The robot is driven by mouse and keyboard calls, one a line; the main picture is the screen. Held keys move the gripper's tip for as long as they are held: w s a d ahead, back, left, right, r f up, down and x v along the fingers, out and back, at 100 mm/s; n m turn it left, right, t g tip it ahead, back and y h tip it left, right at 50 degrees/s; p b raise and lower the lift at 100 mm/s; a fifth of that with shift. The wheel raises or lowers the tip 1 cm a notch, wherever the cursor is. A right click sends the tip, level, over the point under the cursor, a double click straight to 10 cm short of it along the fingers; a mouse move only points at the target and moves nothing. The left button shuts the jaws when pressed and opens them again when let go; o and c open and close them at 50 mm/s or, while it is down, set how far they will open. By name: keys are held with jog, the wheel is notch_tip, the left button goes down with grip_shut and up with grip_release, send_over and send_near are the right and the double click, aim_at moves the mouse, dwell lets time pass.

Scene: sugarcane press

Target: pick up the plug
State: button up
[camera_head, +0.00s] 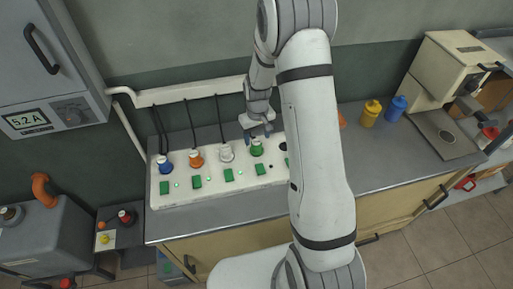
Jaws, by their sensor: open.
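My gripper (258,136) is open and empty, pointing down just above a green plug (257,149). I cannot tell whether its fingers touch that plug. The green plug stands in a white socket panel (225,189) on the counter. To its left in the same panel stand a white plug (226,153), an orange plug (196,159) and a blue plug (165,164). Cords run up the wall from these three. A dark round socket (283,147) shows right of the green plug. My arm hides the right part of the panel.
Green switches (228,175) line the panel's front. A yellow bottle (371,112) and a blue bottle (395,108) stand on the counter (372,160) right of my arm, beside a beige machine (448,80). A grey meter cabinet (50,70) hangs at left. The counter's middle right is clear.

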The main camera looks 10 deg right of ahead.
aim_at(256, 141)
jog(key=shift+a+f+p, duration=0.15)
jog(key=shift+f+p, duration=0.65)
jog(key=shift+f, duration=1.5)
jog(key=c, duration=1.1)
